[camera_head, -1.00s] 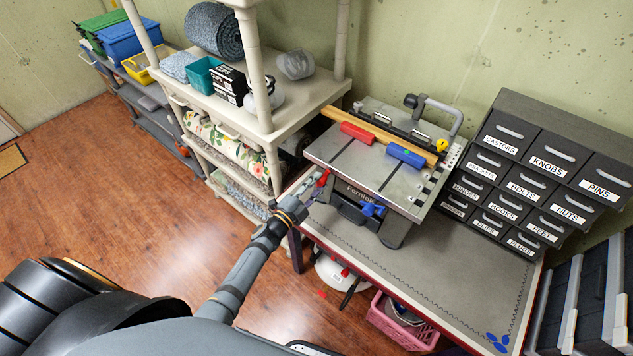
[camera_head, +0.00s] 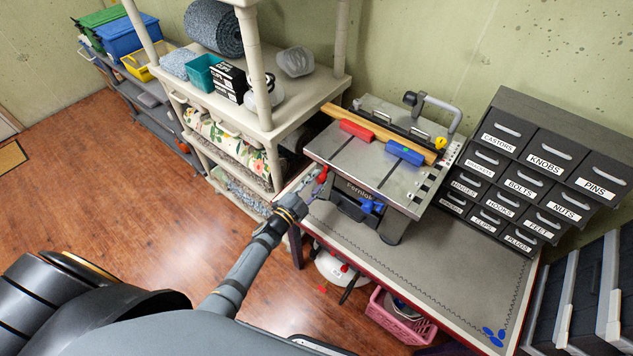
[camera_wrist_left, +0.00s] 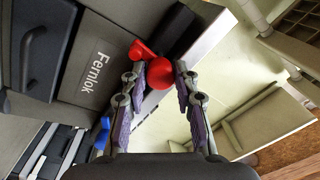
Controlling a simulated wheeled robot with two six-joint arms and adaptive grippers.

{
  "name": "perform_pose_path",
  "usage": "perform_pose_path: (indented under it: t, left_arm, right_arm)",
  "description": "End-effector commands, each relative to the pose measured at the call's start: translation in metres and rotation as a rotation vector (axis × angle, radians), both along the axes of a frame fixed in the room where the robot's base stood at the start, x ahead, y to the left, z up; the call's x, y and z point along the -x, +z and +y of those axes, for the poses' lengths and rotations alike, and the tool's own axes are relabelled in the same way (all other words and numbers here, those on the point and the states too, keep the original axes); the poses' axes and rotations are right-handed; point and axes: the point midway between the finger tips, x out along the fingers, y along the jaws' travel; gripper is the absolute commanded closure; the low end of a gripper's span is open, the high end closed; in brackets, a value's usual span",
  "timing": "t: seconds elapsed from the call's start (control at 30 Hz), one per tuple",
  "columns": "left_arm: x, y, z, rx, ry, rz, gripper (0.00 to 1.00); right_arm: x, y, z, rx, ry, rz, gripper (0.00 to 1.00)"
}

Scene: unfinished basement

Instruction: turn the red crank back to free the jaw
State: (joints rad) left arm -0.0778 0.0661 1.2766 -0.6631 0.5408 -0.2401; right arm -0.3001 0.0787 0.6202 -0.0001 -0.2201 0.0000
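The grey Fernlok machine (camera_head: 408,172) stands on the bench with a red block (camera_head: 356,131) and a blue block (camera_head: 404,153) on its top, beside a long wooden strip (camera_head: 381,132). The red crank (camera_head: 322,175) is at its front left corner; its round knob (camera_wrist_left: 160,74) shows large in the left wrist view. A blue crank (camera_head: 371,207) is on the front. My left gripper (camera_head: 309,187) is at the red crank. Its fingers are apart, with the knob between the fingertips and a narrow gap at the right finger. My right gripper is out of view.
A labelled drawer cabinet (camera_head: 537,165) stands right of the machine. A cream shelf unit (camera_head: 290,116) stands close to its left. The bench mat (camera_head: 440,275) is mostly clear in front. A pink crate (camera_head: 402,326) sits below the bench.

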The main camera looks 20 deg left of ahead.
Motion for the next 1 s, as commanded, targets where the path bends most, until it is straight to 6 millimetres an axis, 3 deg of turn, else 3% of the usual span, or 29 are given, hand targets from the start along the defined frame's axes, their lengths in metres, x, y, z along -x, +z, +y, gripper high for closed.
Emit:
perform_pose_path:
  t: [0.03, 0.17, 0.5, 1.0]
  left_arm:
    - [0.001, -0.002, 0.000, -0.001, 0.000, 0.003, 0.63]
    - [0.000, -0.001, 0.000, -0.001, 0.000, 0.003, 0.48]
    - [0.006, -0.001, 0.002, -0.002, 0.000, 0.002, 0.48]
    - [0.103, -0.006, 0.035, -0.002, -0.001, 0.004, 0.48]
  right_arm:
    - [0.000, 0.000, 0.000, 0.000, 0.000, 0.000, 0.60]
    - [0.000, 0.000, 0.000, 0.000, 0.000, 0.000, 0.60]
    - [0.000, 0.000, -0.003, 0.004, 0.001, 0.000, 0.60]
    - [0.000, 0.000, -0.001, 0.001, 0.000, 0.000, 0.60]
